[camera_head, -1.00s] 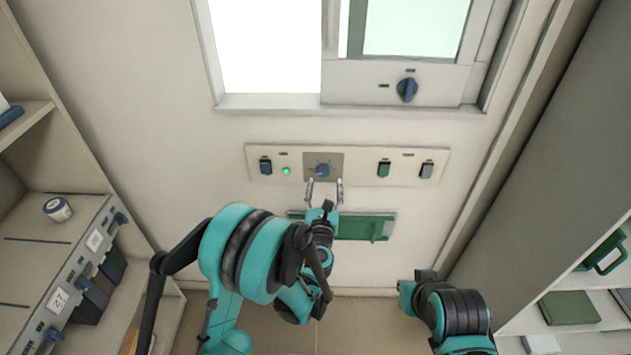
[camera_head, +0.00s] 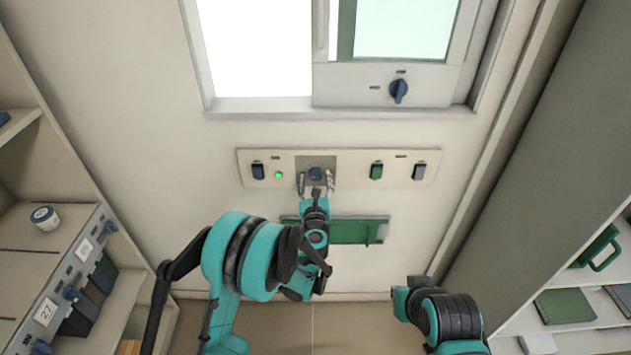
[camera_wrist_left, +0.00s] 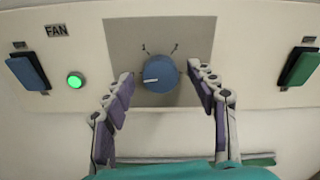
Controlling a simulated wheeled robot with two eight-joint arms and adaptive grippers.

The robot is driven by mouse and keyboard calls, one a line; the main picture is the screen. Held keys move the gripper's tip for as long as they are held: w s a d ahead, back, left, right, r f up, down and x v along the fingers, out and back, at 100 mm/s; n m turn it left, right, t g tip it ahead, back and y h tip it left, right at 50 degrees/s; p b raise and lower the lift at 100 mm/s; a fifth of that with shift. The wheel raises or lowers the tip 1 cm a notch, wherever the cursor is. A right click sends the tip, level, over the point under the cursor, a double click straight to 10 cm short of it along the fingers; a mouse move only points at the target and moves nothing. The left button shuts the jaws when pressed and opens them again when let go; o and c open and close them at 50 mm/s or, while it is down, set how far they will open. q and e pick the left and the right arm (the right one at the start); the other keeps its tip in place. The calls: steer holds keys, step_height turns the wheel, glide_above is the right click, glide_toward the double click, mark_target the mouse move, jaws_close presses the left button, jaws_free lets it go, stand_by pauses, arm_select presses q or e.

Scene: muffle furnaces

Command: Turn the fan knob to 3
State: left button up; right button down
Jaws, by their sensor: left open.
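The fan knob (camera_head: 316,173) is a round blue dial on a grey plate in the middle of the cream wall panel. In the left wrist view the knob (camera_wrist_left: 160,73) has a white pointer line aimed to the left, with small marks above it. My left gripper (camera_head: 316,182) is open at the knob. In the left wrist view its fingers (camera_wrist_left: 162,88) stand on either side of the knob with gaps, apart from it. The word FAN and a lit green lamp (camera_wrist_left: 75,80) are left of the knob. My right arm shows at the lower right, but its gripper is hidden.
The panel (camera_head: 222,170) also carries a blue switch (camera_head: 258,170), a green switch (camera_head: 376,171) and a grey switch (camera_head: 419,171). A green tray-like ledge (camera_head: 355,231) lies below. A window with a blue knob (camera_head: 398,90) is above. Shelves stand at both sides.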

arm_select(q)
steer(key=c, duration=1.2)
steer(key=shift+o, duration=0.2)
